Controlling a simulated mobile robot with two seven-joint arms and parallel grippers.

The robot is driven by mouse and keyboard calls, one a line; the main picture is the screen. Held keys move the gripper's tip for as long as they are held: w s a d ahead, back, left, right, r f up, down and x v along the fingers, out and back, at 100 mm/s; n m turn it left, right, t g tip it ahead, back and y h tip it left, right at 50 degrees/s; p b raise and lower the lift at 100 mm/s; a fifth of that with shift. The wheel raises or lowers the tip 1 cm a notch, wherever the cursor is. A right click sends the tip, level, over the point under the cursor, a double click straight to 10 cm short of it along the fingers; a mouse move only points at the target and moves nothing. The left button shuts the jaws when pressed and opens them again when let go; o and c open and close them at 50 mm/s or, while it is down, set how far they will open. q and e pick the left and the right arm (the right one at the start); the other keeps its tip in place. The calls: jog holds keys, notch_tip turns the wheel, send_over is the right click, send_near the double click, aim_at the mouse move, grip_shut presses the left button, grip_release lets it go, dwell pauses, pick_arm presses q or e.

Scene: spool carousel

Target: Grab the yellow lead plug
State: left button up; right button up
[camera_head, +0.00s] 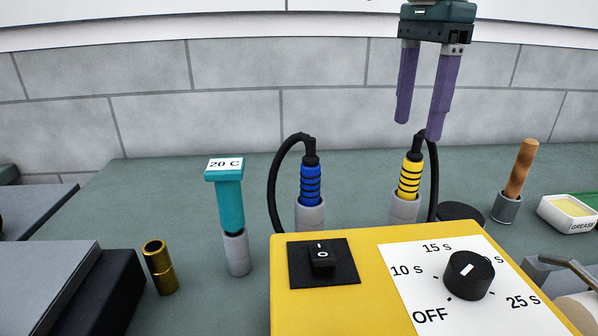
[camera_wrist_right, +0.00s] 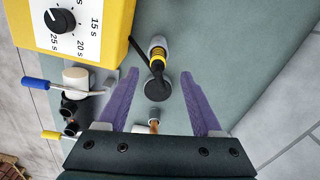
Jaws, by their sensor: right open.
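The yellow lead plug (camera_head: 410,178) has black rings and stands upright in a grey holder (camera_head: 404,208) behind the yellow box; a black cable leaves its top. It also shows in the right wrist view (camera_wrist_right: 158,55), ahead of the fingers. My right gripper (camera_head: 420,128) has purple fingers, apart and empty, above the yellow plug in the head view. In the right wrist view its fingers (camera_wrist_right: 160,100) stand wide apart with nothing between the tips. The plug's lower end is hidden in the holder. My left gripper is not in view.
A blue lead plug (camera_head: 311,185) stands in a holder to the left. The yellow box (camera_head: 380,290) with switch and dial is in front. A teal tool (camera_head: 230,205), a brass cylinder (camera_head: 160,267), a wooden handle (camera_head: 521,167) and a grease tub (camera_head: 568,215) stand around it.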

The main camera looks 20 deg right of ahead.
aim_at(413, 160)
jog(key=f, duration=0.3)
jog(key=shift+s+f, duration=0.2)
jog(key=shift+s, duration=0.15)
notch_tip(413, 160, down, 5)
jog(key=shift+w+d+f, duration=0.15)
jog(key=shift+f, duration=0.05)
grip_shut()
jog(key=shift+r, duration=0.1)
